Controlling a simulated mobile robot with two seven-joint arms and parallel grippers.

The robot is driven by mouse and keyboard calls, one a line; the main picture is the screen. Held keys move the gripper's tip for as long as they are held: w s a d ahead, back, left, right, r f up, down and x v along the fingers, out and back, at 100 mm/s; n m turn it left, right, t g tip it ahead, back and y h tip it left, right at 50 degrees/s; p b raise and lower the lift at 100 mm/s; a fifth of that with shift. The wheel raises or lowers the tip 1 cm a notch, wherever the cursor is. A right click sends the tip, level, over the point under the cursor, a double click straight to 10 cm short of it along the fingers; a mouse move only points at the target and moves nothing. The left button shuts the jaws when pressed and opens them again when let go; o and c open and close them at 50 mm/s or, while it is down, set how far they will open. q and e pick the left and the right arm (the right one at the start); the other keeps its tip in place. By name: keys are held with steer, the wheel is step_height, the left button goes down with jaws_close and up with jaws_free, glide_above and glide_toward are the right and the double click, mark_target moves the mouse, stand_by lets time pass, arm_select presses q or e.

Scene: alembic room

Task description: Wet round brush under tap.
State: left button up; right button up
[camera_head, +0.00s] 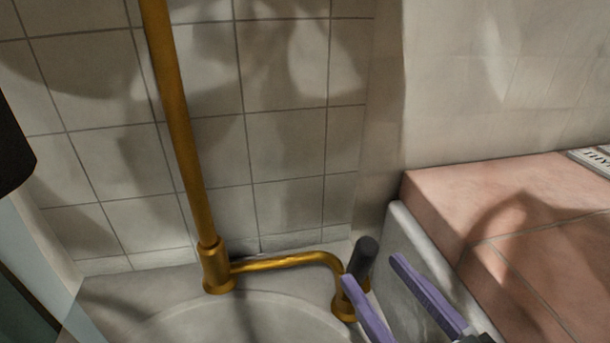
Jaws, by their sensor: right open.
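The brass tap pipe (185,140) runs down the tiled wall to a brass fitting, and a thinner brass pipe (285,262) leads right from it to a second brass base. A dark grey rounded handle (362,256) stands tilted at that right base; I cannot tell whether it belongs to the tap. My right gripper (372,270) is open, with its two purple fingers apart close to this handle. The left finger overlaps the right brass base in the picture. No round brush can be made out. No running water shows. My left gripper is not in view.
The pale basin (230,320) lies below the pipes, cut off by the lower edge. A pinkish tiled ledge (520,210) rises at the right, with a printed item (597,158) at its far end. Tiled wall closes the back. A dark shape (14,150) shows at the left edge.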

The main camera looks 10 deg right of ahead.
steer(key=x, duration=0.2)
steer(key=b, duration=0.1)
steer(key=shift+w+a+f, duration=0.25)
steer(key=shift+w, duration=0.1)
steer(key=b+x, duration=0.1)
steer(key=x, duration=0.3)
steer(key=shift+d+r, duration=0.1)
steer(key=shift+r, duration=0.05)
steer(key=shift+w, duration=0.15)
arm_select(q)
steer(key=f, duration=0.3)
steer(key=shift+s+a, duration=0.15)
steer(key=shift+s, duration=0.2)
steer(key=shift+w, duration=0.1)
arm_select(e)
jaws_close()
